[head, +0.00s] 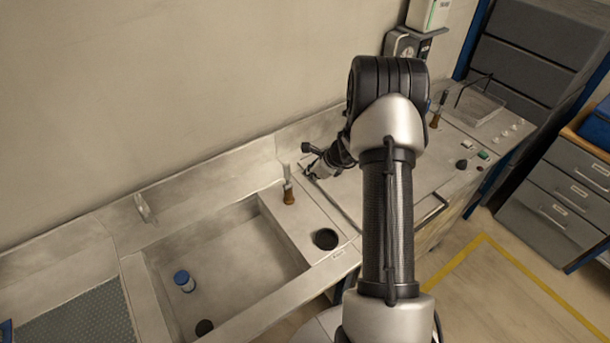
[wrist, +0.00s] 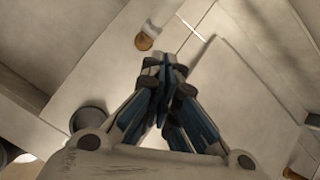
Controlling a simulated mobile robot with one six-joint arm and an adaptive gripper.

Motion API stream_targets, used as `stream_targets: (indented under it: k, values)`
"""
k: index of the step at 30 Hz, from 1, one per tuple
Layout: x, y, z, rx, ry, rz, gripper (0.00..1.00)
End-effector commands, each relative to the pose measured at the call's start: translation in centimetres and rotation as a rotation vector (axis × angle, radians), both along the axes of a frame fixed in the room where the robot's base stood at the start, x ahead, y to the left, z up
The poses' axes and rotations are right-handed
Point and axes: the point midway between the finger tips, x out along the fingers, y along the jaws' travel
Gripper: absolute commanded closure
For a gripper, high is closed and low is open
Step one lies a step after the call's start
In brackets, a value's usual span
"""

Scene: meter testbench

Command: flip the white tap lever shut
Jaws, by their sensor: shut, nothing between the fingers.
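A small tap with a brown, brass-like base and a pale upright lever (head: 287,172) stands on the bench ledge just right of the sink. It also shows in the wrist view (wrist: 150,29), just beyond and slightly left of my fingertips. A second, similar brown fitting (head: 435,118) stands farther right, partly behind my arm. I cannot tell for certain from the pale colour which one is the white lever. My gripper (head: 309,173) is shut and empty, close to the right of the nearer tap and apart from it. The fingers meet in the wrist view (wrist: 163,68).
The sink (head: 225,255) lies left of the tap and holds a blue-capped bottle (head: 184,281). A spout (head: 145,208) is at the back wall. The flat panel right of the gripper is mostly clear.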

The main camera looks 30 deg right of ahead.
Motion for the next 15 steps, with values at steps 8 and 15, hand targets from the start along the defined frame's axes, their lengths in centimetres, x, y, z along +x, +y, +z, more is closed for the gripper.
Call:
stream_targets:
  k: [8, 15]
  values:
    - [-1.1, -0.9, 6.7, -0.006, -0.006, 0.0, 1.0]
    - [-1.6, -1.0, 8.5, -0.002, -0.003, 0.0, 1.0]
